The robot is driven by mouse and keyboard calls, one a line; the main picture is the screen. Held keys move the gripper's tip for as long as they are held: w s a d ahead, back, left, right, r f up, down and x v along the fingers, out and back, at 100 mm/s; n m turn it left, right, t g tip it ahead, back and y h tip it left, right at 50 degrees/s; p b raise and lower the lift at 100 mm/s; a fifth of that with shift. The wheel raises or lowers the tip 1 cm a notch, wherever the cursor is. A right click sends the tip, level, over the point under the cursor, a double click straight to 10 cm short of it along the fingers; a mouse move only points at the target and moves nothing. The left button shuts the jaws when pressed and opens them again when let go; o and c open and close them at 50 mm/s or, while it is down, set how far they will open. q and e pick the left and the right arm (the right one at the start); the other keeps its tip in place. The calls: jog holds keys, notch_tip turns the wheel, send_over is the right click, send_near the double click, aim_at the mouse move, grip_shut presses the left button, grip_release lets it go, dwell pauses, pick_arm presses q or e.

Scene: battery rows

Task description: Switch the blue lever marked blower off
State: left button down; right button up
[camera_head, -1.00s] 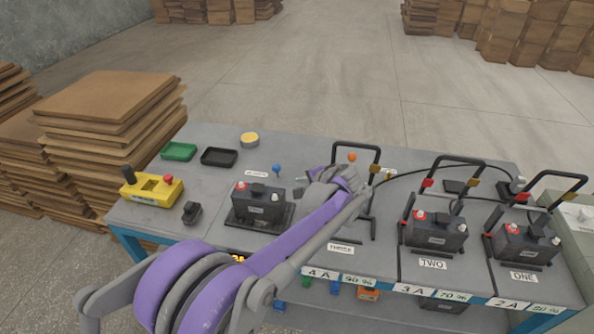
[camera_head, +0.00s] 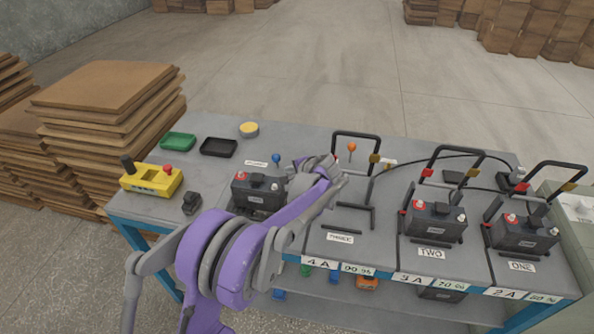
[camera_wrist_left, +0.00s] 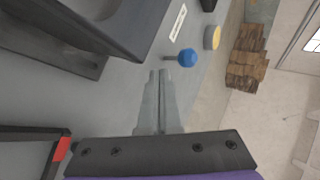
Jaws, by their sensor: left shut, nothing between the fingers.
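The blue lever (camera_head: 276,158) stands near the back of the table with a round blue knob on a short stem. A white label (camera_head: 256,163) lies to its left, its text too small to read. My left gripper (camera_head: 300,165) is shut and empty, just right of the lever and apart from it. In the left wrist view the shut fingertips (camera_wrist_left: 159,73) point toward the blue knob (camera_wrist_left: 187,57), which is a little ahead and to the right. The label also shows there (camera_wrist_left: 178,22). I cannot tell the lever's on or off position. My right gripper is out of view.
A black battery (camera_head: 257,190) stands close in front of the lever. An orange-knobbed lever (camera_head: 352,148) and a black clamp frame (camera_head: 357,136) are to the right. Black (camera_head: 218,147) and green (camera_head: 178,141) trays and a yellow disc (camera_head: 249,129) are to the left.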

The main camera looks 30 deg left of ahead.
aim_at(277, 161)
pick_arm(q)
jog(key=shift+w+a, duration=0.4)
jog(key=shift+a, duration=0.25)
jog(key=shift+w+a, duration=0.4)
jog(key=shift+a, duration=0.3)
jog(key=shift+w+a, duration=0.4)
jog(key=shift+a, duration=0.25)
jog(key=shift+p, duration=0.3)
jog(key=shift+w+a+r, duration=0.15)
jog(key=shift+w+r, duration=0.2)
jog(key=shift+w, duration=0.2)
jog(key=shift+w+a+r, duration=0.1)
jog(key=shift+w+r, duration=0.25)
jog(key=shift+w, duration=0.2)
jog(key=shift+f, duration=0.1)
jog(key=shift+p, duration=0.3)
jog(key=shift+r+p, duration=0.35)
jog(key=shift+r, duration=0.5)
